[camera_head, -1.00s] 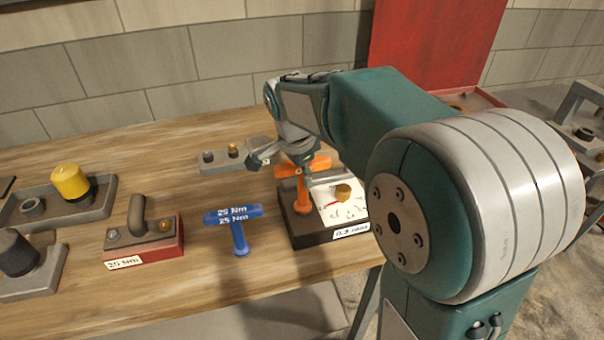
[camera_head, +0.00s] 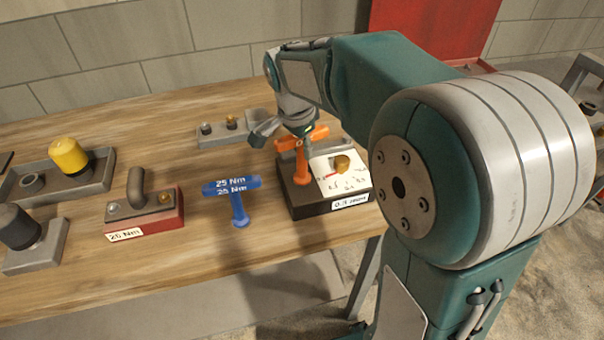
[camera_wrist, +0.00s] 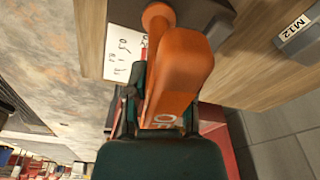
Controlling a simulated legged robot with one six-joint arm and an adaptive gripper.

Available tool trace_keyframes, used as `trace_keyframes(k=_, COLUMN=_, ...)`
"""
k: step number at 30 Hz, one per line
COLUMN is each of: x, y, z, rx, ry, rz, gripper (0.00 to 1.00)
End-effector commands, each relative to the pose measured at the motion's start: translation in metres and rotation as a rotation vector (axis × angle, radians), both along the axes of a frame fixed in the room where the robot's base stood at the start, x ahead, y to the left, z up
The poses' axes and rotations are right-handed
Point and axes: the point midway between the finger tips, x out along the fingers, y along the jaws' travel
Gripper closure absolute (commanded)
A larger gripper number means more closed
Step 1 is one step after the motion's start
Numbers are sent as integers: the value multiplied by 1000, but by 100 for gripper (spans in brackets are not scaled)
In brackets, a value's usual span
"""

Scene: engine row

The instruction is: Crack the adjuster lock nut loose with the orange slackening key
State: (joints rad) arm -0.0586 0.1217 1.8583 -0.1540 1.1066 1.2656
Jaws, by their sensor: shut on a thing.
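The orange slackening key (camera_head: 301,166) stands upright as a T on the left part of a dark block with a dial face. My gripper (camera_head: 298,135) is shut on its crossbar from above. The block (camera_head: 322,207) carries a "0.3" label, a white dial with a red pointer, and a brass knob (camera_head: 342,163). The lock nut is not visible; I cannot tell how the key's foot sits.
A blue T-key (camera_head: 239,207) marked 25 Nm stands left of the block. Farther left are a red-based block (camera_head: 146,222) with a grey hook and a tray (camera_head: 100,178) with a yellow-capped post. A grey plate (camera_head: 212,140) with small studs lies behind.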

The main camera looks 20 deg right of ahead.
Motion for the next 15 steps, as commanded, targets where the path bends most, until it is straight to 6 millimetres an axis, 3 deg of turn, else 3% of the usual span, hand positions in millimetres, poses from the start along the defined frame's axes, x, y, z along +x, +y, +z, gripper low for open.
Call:
trace_keyframes(k=5, x=-1, y=0, z=-1, rx=-1, ry=6, rz=-9, gripper=100)
trace_keyframes(k=15, x=-1, y=0, z=26, rx=0, ry=0, rz=-10, gripper=100)
